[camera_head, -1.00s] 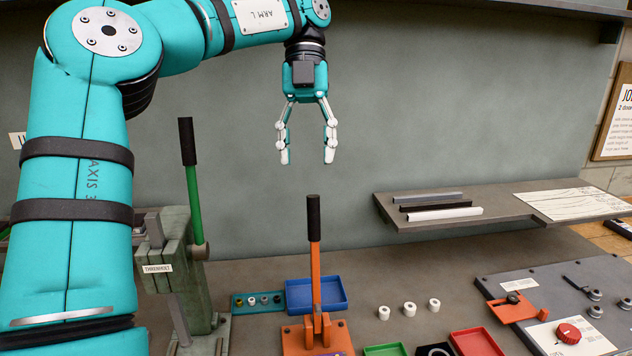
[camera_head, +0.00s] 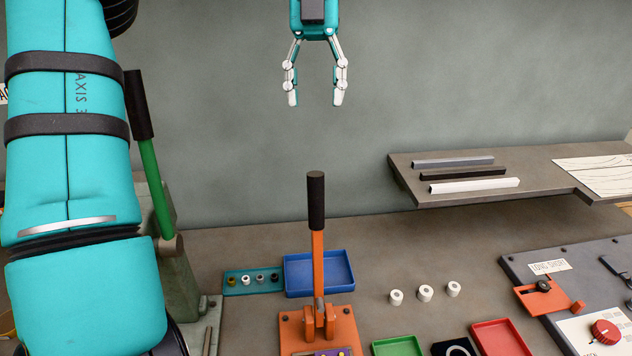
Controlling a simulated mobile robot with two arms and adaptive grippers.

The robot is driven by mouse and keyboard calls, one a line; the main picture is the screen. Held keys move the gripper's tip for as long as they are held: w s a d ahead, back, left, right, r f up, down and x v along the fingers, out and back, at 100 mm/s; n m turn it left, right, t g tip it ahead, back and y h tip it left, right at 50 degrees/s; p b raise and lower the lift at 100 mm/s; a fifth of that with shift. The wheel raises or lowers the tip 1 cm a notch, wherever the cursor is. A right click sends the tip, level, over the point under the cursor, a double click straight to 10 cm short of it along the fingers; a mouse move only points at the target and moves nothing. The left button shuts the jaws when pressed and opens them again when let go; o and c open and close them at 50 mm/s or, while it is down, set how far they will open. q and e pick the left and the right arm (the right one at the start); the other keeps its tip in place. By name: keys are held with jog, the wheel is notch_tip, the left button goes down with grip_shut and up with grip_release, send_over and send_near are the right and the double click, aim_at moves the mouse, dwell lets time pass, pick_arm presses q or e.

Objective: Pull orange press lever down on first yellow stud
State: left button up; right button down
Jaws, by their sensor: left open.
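The orange press lever (camera_head: 318,255) stands upright on its orange base (camera_head: 336,324) at the bottom middle. It has a black handle grip (camera_head: 316,202) at its top. My left gripper (camera_head: 316,98) is open and empty, pointing down. In the picture it is above the black grip and clear of it. A small yellow dot, perhaps a stud, shows at the bottom edge of the press on a purple strip (camera_head: 340,352); the strip is mostly cut off. My right gripper is not in view.
A lever with a green shaft (camera_head: 155,195) stands at left beside my arm. A blue tray (camera_head: 320,274) lies behind the orange press. White rings (camera_head: 425,293) lie to its right, with green (camera_head: 398,346) and red (camera_head: 502,337) trays in front. A shelf (camera_head: 550,161) juts out at right.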

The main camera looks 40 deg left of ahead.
aim_at(316, 181)
pick_arm(q)
jog(key=p+x, duration=0.2)
jog(key=x, duration=1.2)
jog(key=shift+w+a, duration=0.1)
jog(key=shift+a, duration=0.05)
jog(key=shift+f, duration=0.4)
jog(key=shift+c, duration=0.4)
grip_shut()
